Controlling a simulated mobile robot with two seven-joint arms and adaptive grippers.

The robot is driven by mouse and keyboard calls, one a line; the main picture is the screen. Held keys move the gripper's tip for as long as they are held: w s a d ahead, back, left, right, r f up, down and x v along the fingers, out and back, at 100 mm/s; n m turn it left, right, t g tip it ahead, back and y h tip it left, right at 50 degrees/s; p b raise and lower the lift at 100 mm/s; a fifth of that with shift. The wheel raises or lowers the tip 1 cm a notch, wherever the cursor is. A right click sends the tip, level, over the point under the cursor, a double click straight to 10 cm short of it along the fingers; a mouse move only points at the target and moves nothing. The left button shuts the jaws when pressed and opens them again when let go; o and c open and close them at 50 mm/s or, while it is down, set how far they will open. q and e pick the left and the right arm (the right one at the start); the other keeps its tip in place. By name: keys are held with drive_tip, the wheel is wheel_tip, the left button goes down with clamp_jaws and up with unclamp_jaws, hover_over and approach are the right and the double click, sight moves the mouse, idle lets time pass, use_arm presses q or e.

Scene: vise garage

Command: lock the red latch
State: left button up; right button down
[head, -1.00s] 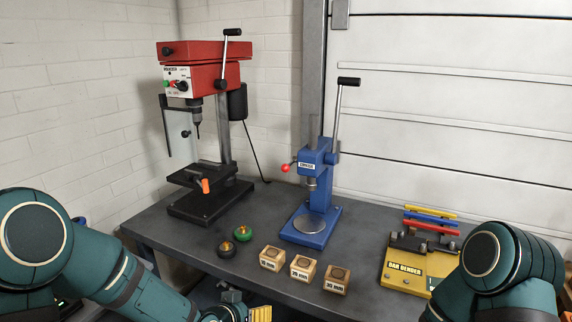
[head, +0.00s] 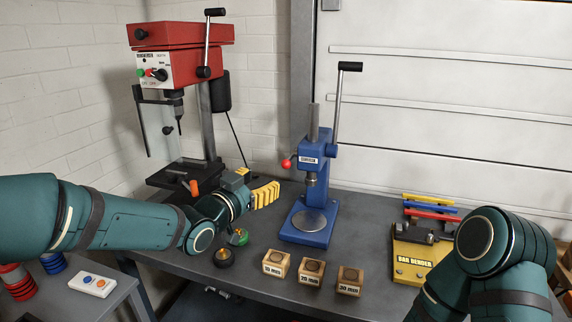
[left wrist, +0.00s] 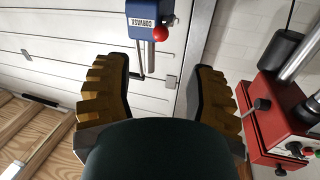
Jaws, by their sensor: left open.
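The red latch (head: 286,163) is a small red ball knob on the left side of the blue press (head: 311,165). It also shows near the top of the left wrist view (left wrist: 160,34), beside the press's steel ram. My left gripper (head: 266,193) has yellow ribbed fingers and is left of the press, a little below the knob, not touching it. In the left wrist view the fingers (left wrist: 158,88) are wide apart with nothing between them. My right arm is at the right of the head view; its gripper is out of view.
A red drill press (head: 178,66) stands behind my left arm. Wooden blocks (head: 311,271) and black and green knobs (head: 224,257) lie along the bench front. A yellow bar bender (head: 413,262) stands at right. A white button box (head: 93,285) lies at lower left.

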sight(283, 166)
use_arm(q)
drive_tip(key=x, duration=1.1)
drive_tip(key=shift+w+d+f, duration=0.1)
drive_tip(key=shift+w+d, duration=0.05)
drive_tip(key=shift+w, duration=0.15)
drive_tip(key=shift+c, duration=0.4)
clamp_jaws()
